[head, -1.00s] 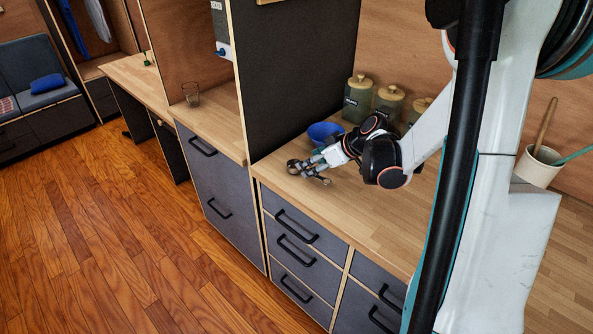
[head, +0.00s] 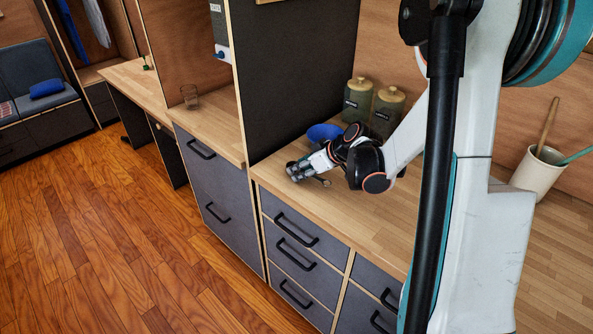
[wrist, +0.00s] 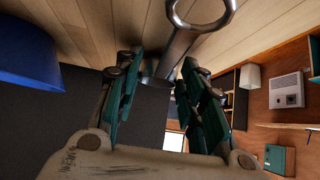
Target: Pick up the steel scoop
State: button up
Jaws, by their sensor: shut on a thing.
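The steel scoop (wrist: 180,42) shows in the wrist view as a shiny metal piece with a ring-shaped end at the top edge and a shaft running down between my fingers. My gripper (wrist: 158,62) is shut on it, with the teal-padded fingers on either side. In the head view my gripper (head: 294,172) is low over the wooden counter (head: 385,215), near its front edge. The scoop is mostly hidden by the fingers there, and I cannot tell whether it still touches the counter.
A blue bowl (head: 322,132) stands just behind my gripper; it also shows at the left in the wrist view (wrist: 28,55). Green jars (head: 357,98) stand along the back wall. A tall dark panel (head: 290,70) rises left of the gripper. The counter's front right is clear.

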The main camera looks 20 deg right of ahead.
aim_at(302, 170)
jog(key=shift+r, duration=0.1)
notch_tip(302, 170, up, 20)
jog(key=p, duration=0.7)
dwell(0.7)
